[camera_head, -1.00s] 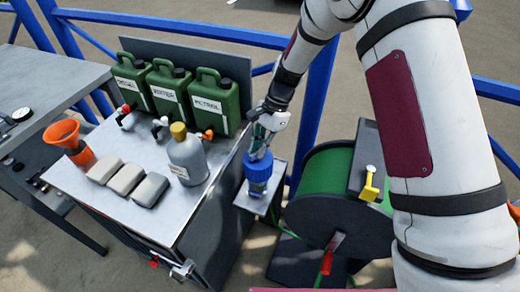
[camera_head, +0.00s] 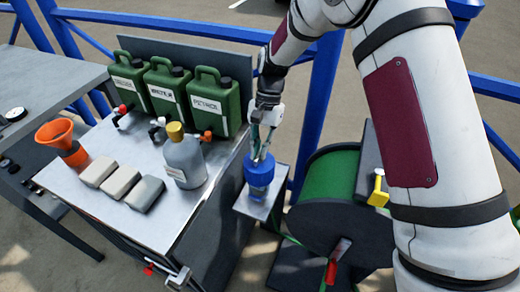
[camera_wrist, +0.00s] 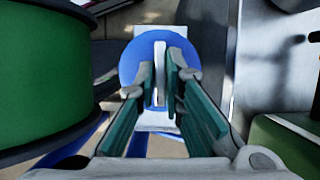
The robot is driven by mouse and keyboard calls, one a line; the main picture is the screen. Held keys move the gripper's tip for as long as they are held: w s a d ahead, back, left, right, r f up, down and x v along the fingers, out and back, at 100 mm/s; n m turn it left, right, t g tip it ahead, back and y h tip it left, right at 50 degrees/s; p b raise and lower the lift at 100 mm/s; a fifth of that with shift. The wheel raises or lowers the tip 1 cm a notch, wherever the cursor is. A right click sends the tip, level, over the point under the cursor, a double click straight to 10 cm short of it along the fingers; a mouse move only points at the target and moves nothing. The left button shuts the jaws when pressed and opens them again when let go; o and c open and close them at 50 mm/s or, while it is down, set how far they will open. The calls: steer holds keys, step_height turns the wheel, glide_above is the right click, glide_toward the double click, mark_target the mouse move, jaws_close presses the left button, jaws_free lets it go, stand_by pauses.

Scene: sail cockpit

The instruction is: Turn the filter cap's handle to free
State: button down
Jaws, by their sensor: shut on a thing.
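The filter with its blue cap (camera_head: 259,170) stands on a small grey shelf between the bench and the green drum. In the wrist view the blue cap (camera_wrist: 130,62) is round, with a light upright handle (camera_wrist: 160,72) across its middle. My gripper (camera_head: 262,152) comes down on the cap from above. In the wrist view its green-padded fingers (camera_wrist: 161,88) are closed around the handle, one on each side. The handle stands roughly along the picture's vertical. The fingers hide part of the cap and the handle's lower end.
A grey bottle with a yellow cap (camera_head: 185,160) stands on the bench left of the filter, near several green canisters (camera_head: 207,103). The green drum (camera_head: 326,185) stands close on the right. A blue railing (camera_head: 316,100) runs behind.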

stand_by(0.3)
steer(key=c, duration=1.7)
jaws_free()
steer(key=v, duration=1.2)
